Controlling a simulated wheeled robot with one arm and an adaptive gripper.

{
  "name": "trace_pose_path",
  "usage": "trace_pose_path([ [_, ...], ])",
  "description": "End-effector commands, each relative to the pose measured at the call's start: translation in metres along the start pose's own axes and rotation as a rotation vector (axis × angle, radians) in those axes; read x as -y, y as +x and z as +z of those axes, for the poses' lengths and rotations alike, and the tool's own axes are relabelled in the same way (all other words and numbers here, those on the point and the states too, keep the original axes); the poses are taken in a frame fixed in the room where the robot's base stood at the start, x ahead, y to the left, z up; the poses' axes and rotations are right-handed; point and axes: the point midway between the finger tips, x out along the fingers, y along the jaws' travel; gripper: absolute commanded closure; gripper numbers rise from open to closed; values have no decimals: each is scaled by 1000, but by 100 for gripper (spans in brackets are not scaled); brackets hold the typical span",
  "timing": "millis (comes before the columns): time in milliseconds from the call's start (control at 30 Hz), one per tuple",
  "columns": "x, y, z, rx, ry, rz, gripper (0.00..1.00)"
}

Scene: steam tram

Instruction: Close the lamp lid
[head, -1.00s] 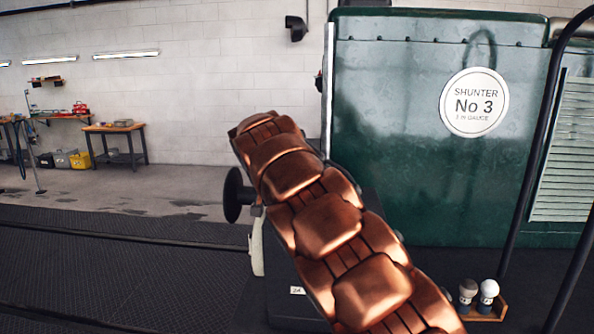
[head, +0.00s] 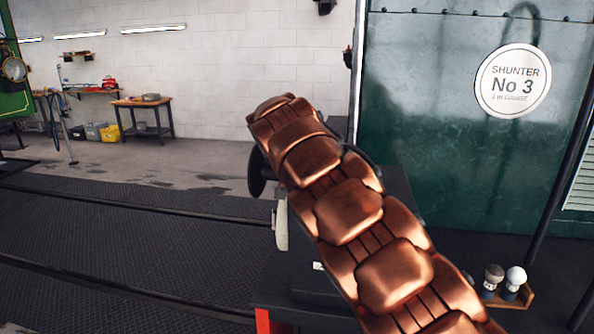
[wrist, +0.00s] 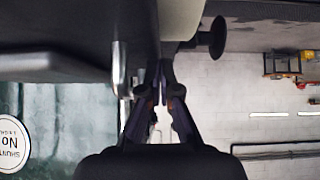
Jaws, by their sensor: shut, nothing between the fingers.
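I cannot make out a lamp lid for certain in either view. A round lamp (head: 14,68) sits on a green vehicle at the far left edge of the head view; no lid shows on it. My gripper (wrist: 162,72) is shut and empty in the wrist view, which is upside down. Its fingertips are close to a dark edge and a cream part (wrist: 184,18); I cannot tell whether they touch. A shiny metal bar (wrist: 119,70) is left of the fingers. In the head view my copper arm hides my gripper.
A black disc (head: 257,172) and a dark box stand beside my arm. The green tram body (head: 440,140) with its round sign (head: 513,81) fills the right. Two knobs (head: 515,278) stand in a wooden holder. The dark floor at left is open; a workbench (head: 143,103) stands behind.

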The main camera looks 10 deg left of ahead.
Motion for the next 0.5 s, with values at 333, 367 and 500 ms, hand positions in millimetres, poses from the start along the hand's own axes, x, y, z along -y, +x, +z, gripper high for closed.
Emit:
trace_pose_path([
  [333,-3,-35,-26,-11,4,-3,100],
  [367,-3,-40,-26,-12,3,-2,100],
  [500,-2,-63,-26,-16,2,-5,100],
])
